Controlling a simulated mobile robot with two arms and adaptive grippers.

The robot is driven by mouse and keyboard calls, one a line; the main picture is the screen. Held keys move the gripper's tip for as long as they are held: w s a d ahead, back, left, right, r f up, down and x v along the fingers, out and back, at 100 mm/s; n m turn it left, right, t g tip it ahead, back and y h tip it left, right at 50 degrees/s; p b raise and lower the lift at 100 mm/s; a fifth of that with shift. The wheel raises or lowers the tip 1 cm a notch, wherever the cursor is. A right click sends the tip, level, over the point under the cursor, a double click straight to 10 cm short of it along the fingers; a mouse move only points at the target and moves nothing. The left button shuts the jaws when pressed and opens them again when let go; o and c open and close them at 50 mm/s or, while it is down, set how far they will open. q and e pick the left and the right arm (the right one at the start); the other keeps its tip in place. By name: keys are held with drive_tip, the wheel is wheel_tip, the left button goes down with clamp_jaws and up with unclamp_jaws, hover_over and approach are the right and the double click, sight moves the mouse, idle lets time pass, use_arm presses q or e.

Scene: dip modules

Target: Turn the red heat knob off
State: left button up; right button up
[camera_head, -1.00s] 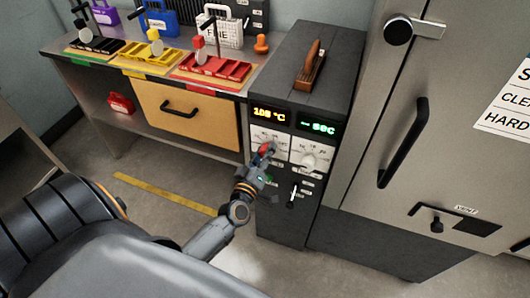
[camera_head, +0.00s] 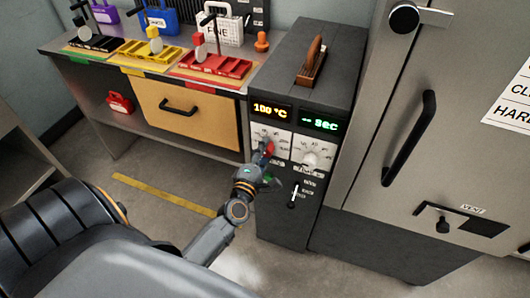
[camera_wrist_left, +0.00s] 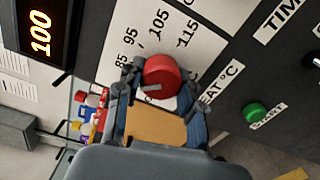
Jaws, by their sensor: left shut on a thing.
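The red heat knob (camera_head: 268,148) sits on the white dial plate at the front of the dark machine. In the left wrist view the red knob (camera_wrist_left: 162,72) shows its round face with a pale pointer mark at its lower left. Scale numbers 85, 95, 105 and 115 are printed beside it. My left gripper (camera_head: 264,158) is at the knob, and in the wrist view its two fingers (camera_wrist_left: 160,84) are closed on the knob's opposite sides. The temperature display (camera_head: 270,111) reads 100 °C. My right gripper is not in view.
A white time knob (camera_head: 311,160) is close to the right of the red knob. A green START button (camera_wrist_left: 254,112) and a small lever (camera_head: 293,195) are below. A steel cabinet with a black handle (camera_head: 409,138) stands at right. A bench with coloured trays (camera_head: 212,66) stands at left.

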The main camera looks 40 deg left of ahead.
use_arm(q)
drive_tip(key=n+b, duration=0.1)
drive_tip(key=n, duration=0.2)
drive_tip(key=shift+f+n, duration=0.15)
drive_tip(key=shift+n, duration=0.25)
drive_tip(key=n+b, duration=0.1)
drive_tip(key=n, duration=0.2)
drive_tip(key=shift+n, duration=0.3)
drive_tip(key=n+b, duration=0.1)
drive_tip(key=n, duration=0.2)
drive_tip(key=shift+d+n, duration=0.1)
drive_tip(key=shift+n, duration=1.1)
drive_tip(key=o, duration=1.2)
drive_tip(key=shift+s+d, duration=0.1)
drive_tip(key=shift+s, duration=0.15)
drive_tip(key=v, duration=1.1)
drive_tip(key=shift+s+d, duration=0.15)
drive_tip(key=shift+s, duration=0.1)
